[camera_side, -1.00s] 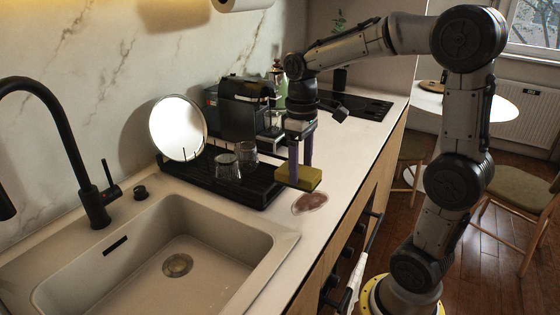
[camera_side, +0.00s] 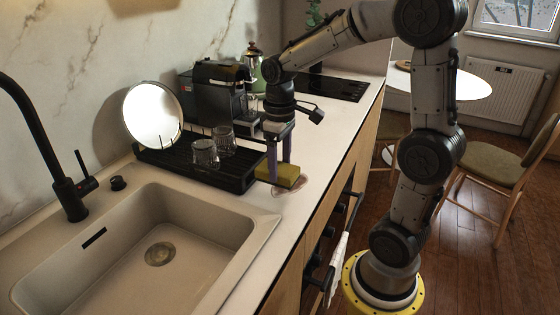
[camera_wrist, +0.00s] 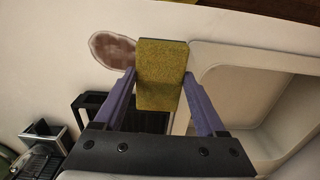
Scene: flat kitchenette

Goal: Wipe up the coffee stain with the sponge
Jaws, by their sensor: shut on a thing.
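My gripper (camera_side: 279,165) is shut on a yellow-green sponge (camera_side: 290,177), one purple finger on each side of it. In the side view the sponge is low over the counter and overlaps the far part of the brown coffee stain (camera_side: 287,193). In the wrist view the sponge (camera_wrist: 161,65) hides the right end of the stain (camera_wrist: 110,49), and most of the stain shows to its left. I cannot tell whether the sponge touches the counter.
A black drying tray (camera_side: 232,180) with two glasses (camera_side: 205,153) and a round mirror-like plate (camera_side: 153,115) stands left of the gripper. A sink (camera_side: 150,245) lies in front. A coffee machine (camera_side: 217,98) stands behind. The counter's edge drops off at right.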

